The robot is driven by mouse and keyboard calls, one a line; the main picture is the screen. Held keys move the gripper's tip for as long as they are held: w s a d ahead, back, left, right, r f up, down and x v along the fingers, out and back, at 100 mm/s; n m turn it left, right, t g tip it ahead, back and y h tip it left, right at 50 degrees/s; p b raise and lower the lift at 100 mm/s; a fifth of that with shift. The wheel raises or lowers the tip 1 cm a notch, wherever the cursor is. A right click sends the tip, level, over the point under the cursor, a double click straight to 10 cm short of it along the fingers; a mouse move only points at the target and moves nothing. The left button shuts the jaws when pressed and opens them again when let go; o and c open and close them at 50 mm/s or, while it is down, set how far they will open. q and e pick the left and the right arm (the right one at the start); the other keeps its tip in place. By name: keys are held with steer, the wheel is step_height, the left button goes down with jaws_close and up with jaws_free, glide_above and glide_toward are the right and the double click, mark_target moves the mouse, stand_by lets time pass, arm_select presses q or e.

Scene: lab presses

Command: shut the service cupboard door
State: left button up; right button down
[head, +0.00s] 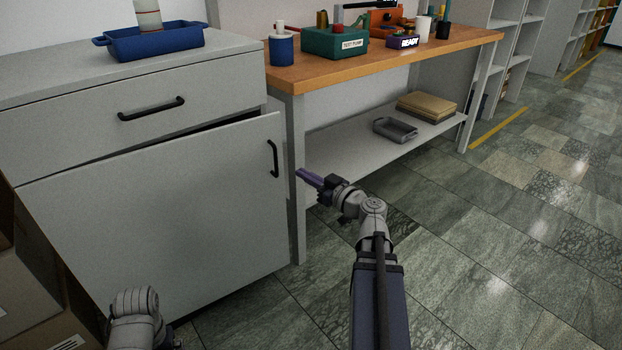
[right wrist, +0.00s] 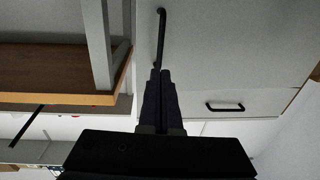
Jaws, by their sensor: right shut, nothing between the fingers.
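The service cupboard door (head: 165,215) is the grey front panel below the drawer. It stands slightly ajar, with a dark gap along its top edge toward the right. Its black vertical handle (head: 273,158) is near the free right edge. My right gripper (head: 303,175) is shut and empty, just right of the handle and in front of the bench leg. In the right wrist view, the shut fingertips (right wrist: 160,74) point at the end of the door handle (right wrist: 161,35); whether they touch it I cannot tell. My left gripper is not visible; only a grey arm link shows at lower left.
The closed drawer (head: 140,112) above has a black handle, and a blue tray (head: 150,42) stands on top. A wooden bench (head: 350,66) with a lower shelf adjoins on the right. Cardboard boxes (head: 30,285) stand at lower left. The tiled floor in front is clear.

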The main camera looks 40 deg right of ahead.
mark_target(276, 159)
steer(key=w+a, duration=0.1)
steer(key=w, duration=0.8)
steer(key=shift+a, duration=0.2)
steer(key=shift+f, duration=0.1)
